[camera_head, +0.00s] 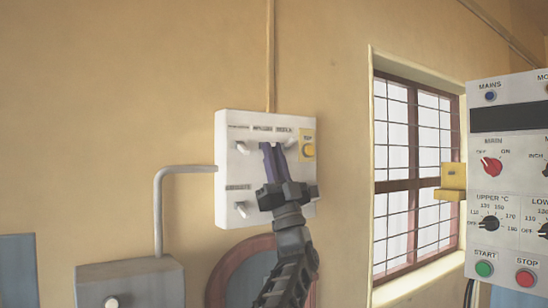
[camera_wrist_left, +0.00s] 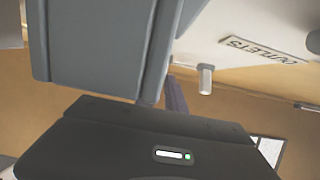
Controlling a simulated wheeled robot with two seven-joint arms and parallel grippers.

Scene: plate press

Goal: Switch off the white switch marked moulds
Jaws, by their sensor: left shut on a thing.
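A white switch panel (camera_head: 227,205) is fixed to the wall, with several small white toggle switches and printed labels too small to read surely in the head view. My left gripper (camera_head: 272,152) is at the panel's top row, its jaws shut on a white switch near the middle, which its fingers mostly hide. I cannot read which label belongs to that switch. A free switch (camera_head: 242,147) is left of the fingers and another (camera_head: 241,209) is at lower left. In the left wrist view a white switch (camera_wrist_left: 205,80) is near the label OUTLETS (camera_wrist_left: 264,49). My right gripper is not in view.
A yellow plate with a round button (camera_head: 308,149) is on the panel's right side. A grey conduit (camera_head: 158,210) runs from the panel to a grey box (camera_head: 130,284). A control board (camera_head: 508,165) with knobs and buttons stands right of the barred window (camera_head: 412,180).

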